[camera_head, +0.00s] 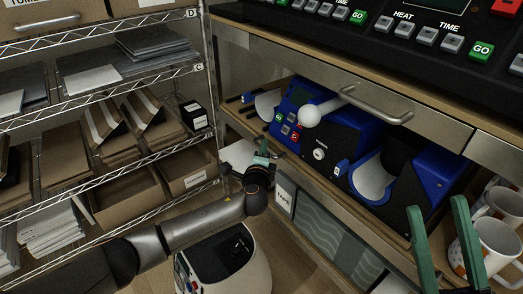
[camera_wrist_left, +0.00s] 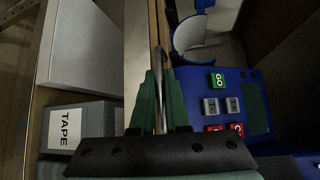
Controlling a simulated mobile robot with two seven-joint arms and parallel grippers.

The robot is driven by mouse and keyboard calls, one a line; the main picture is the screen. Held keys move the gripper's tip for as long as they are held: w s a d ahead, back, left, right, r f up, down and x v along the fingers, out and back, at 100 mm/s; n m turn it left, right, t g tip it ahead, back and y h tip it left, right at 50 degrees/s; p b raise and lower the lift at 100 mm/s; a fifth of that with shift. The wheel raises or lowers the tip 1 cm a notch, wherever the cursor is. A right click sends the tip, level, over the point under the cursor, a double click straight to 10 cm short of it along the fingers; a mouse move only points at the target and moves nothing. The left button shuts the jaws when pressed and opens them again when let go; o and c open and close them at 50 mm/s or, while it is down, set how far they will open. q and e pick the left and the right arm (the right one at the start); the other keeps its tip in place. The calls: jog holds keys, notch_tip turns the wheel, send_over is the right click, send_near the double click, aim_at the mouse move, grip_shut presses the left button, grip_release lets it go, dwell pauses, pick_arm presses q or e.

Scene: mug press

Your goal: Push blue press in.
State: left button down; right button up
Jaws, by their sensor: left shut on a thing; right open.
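The blue press (camera_head: 350,126) stands on the lower shelf, with GO and C buttons, a display and a white-knobbed lever (camera_head: 310,116). Its blue control panel (camera_wrist_left: 256,92) shows at the right of the left wrist view. My left gripper (camera_head: 263,153) is at the shelf's front edge, in front of the press. In the left wrist view its green fingers (camera_wrist_left: 159,80) are shut on a metal bar (camera_wrist_left: 157,58) that looks like a handle; the bar is partly hidden. My right gripper (camera_head: 437,204) is open and empty, near the mugs.
White mugs (camera_head: 492,246) stand at the lower right. A metal drawer handle (camera_head: 376,105) juts out above the press. A box marked TAPE (camera_head: 284,193) is below the shelf. A wire rack (camera_head: 105,100) with boxes stands at the left. Open floor shows (camera_head: 285,245).

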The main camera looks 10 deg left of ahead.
pick_arm(q)
jog(key=c, duration=1.2)
grip_release()
jog(key=shift+w+d, duration=0.15)
jog(key=shift+w, duration=0.05)
jog(key=shift+o, duration=1.4)
pick_arm(e)
jog(key=shift+w, duration=0.15)
pick_arm(q)
jog(key=shift+s, duration=0.1)
jog(key=shift+s, duration=0.25)
jog(key=s+d+r+p, duration=0.1)
jog(key=s+r+p, duration=0.1)
jog(key=s, duration=0.9)
jog(key=shift+s+d+p, duration=0.3)
jog(key=shift+p, duration=0.5)
pick_arm(e)
jog(key=w+f+m+g+h, duration=0.1)
jog(key=w+f+m+h, duration=0.1)
jog(key=f, duration=0.3)
jog(key=w+d+f+m+g+h, duration=0.1)
jog(key=w+f+m+h, duration=0.2)
jog(key=f+h, duration=0.1)
jog(key=w+f+m+g+h, duration=0.2)
jog(key=f+h, duration=0.1)
jog(key=f, duration=0.4)
jog(key=shift+w+d+m+h, duration=0.15)
jog(key=shift+d+m+h, duration=0.2)
jog(key=shift+m+h, duration=0.05)
